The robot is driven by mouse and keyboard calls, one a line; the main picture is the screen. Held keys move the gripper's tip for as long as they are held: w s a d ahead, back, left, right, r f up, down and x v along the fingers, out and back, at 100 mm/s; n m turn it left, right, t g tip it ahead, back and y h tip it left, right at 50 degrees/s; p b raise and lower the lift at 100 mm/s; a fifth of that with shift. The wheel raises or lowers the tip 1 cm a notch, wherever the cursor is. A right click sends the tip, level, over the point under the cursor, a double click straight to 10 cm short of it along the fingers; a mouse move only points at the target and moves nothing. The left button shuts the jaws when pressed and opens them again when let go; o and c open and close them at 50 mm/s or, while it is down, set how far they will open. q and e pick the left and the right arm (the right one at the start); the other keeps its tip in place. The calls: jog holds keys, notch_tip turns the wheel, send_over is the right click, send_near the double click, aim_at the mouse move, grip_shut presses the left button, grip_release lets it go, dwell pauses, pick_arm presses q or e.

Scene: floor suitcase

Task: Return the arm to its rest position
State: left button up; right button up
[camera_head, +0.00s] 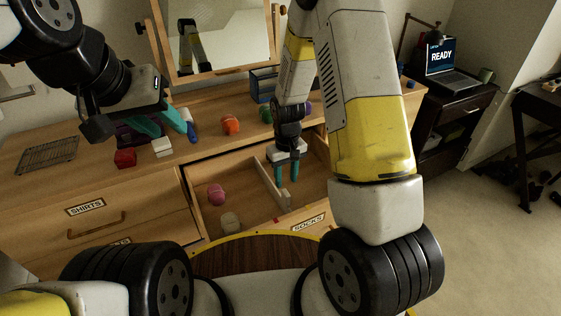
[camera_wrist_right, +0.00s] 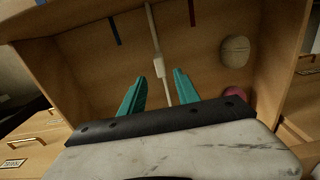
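My right gripper (camera_head: 286,174) hangs with its teal fingers pointing down into the open drawer (camera_head: 207,230). In the right wrist view the right gripper (camera_wrist_right: 160,92) has its fingers apart with nothing held between them. A pale divider (camera_head: 262,186) runs behind the gap between the fingers; whether they touch it I cannot tell. My left gripper (camera_head: 165,121) is over the left part of the dresser top. Its teal fingers are spread apart, and no held object shows between them.
A pink ball (camera_head: 216,195) and a beige ball (camera_head: 229,221) lie in the drawer's left compartment. On the dresser top are a red cube (camera_head: 125,158), a white block (camera_head: 162,147), an orange ball (camera_head: 231,124), a wire rack (camera_head: 48,155) and a mirror (camera_head: 215,40).

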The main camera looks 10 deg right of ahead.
jog(key=s+d+r+m+t+y, duration=0.1)
jog(key=s+r, duration=0.2)
jog(key=r, duration=0.6)
jog(key=s+d+r+m+t, duration=0.1)
jog(key=s+r+t, duration=0.15)
jog(key=r, duration=0.65)
jog(key=s+d+r+t+y, duration=0.1)
jog(key=s+r, duration=0.3)
jog(key=r, duration=0.6)
jog(key=s+d+r+m+t, duration=0.1)
jog(key=s+r, duration=0.4)
jog(key=s, duration=0.3)
jog(key=shift+s+t, duration=0.25)
jog(key=shift+t, duration=0.1)
